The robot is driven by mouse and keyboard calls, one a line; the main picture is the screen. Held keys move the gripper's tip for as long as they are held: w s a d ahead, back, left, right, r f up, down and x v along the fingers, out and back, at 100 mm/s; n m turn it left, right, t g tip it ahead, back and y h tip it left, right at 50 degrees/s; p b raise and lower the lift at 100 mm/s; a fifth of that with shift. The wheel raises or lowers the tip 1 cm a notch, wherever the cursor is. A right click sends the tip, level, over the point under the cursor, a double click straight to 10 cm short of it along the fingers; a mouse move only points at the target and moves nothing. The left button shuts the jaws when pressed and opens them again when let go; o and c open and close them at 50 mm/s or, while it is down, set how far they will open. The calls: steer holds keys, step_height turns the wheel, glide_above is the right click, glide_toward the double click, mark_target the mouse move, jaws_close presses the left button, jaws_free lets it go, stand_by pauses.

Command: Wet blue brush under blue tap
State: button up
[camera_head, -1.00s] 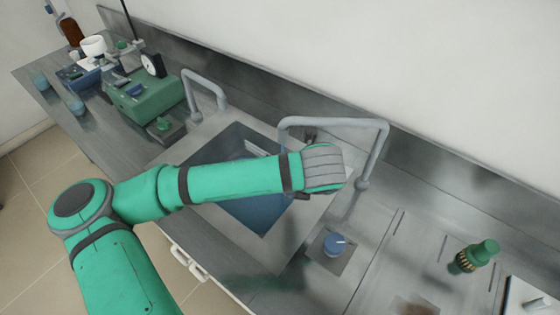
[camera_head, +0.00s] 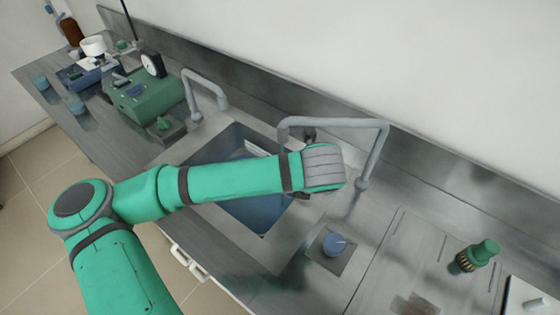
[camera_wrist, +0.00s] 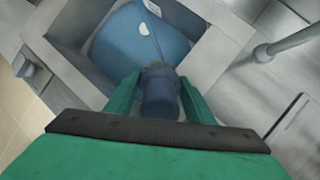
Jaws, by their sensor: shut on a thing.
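My gripper (camera_wrist: 160,98) is shut on a dark blue cylindrical thing, taken to be the blue brush (camera_wrist: 160,92), between its two green fingers. It is over the blue-floored sink (camera_head: 262,222). In the head view my forearm and wrist hide the fingers and brush. A blue knob (camera_head: 333,243) sits on a plate right of the sink. I cannot tell whether the brush is under the spout or whether water runs.
A second grey tap (camera_head: 205,84) and a green knob (camera_head: 164,123) are at the sink's left. A green device (camera_head: 150,97) is at back left.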

steer(key=shift+s+r, duration=0.1)
steer(key=s+d+r, duration=0.1)
steer(key=s+r, duration=0.2)
steer(key=s, duration=0.1)
steer(key=shift+s+d+r, duration=0.25)
steer(key=shift+s+r, duration=0.05)
steer(key=shift+r, duration=0.1)
stand_by(0.7)
steer(key=shift+w, duration=0.1)
